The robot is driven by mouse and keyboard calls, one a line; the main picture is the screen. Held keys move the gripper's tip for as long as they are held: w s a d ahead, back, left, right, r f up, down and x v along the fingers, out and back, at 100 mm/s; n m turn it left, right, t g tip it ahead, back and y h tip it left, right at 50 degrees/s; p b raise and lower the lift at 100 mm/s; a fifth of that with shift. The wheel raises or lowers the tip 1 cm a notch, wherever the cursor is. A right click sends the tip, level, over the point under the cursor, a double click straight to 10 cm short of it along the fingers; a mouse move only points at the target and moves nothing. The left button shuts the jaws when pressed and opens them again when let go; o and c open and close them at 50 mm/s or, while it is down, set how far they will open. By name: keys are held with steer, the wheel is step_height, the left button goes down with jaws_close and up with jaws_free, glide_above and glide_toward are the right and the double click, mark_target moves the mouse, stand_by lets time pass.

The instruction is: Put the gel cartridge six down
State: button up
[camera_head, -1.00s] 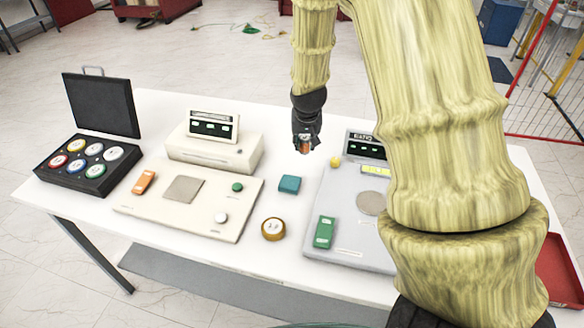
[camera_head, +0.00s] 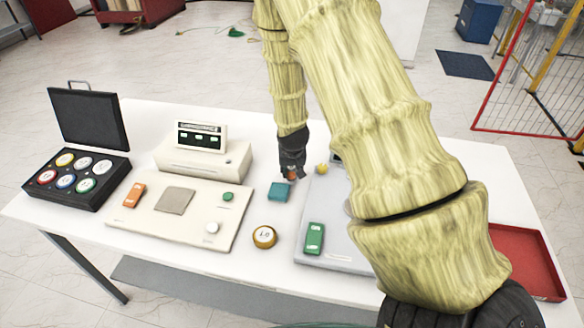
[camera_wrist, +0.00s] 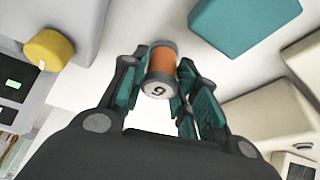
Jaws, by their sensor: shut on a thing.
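The gel cartridge six (camera_wrist: 163,64) is a small cylinder with an orange middle, grey ends and a numbered white end face. In the wrist view it sits between the teal-padded fingers of my gripper (camera_wrist: 164,82), which is shut on it. In the head view my gripper (camera_head: 291,171) is low over the white table, just behind the teal block (camera_head: 280,192), and a bit of the orange cartridge (camera_head: 292,176) shows at its tips. I cannot tell whether the cartridge touches the table.
The teal block also shows in the wrist view (camera_wrist: 240,22). A yellow knob (camera_head: 321,169) on the grey device (camera_head: 335,240) is close to the right. The cream device (camera_head: 165,225) is to the left. A brass round weight (camera_head: 264,237) stands in front. My arm hides part of the grey device.

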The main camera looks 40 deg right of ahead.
steer(key=shift+f, duration=0.25)
steer(key=shift+f, duration=0.15)
steer(key=o, duration=1)
steer(key=shift+r, duration=0.2)
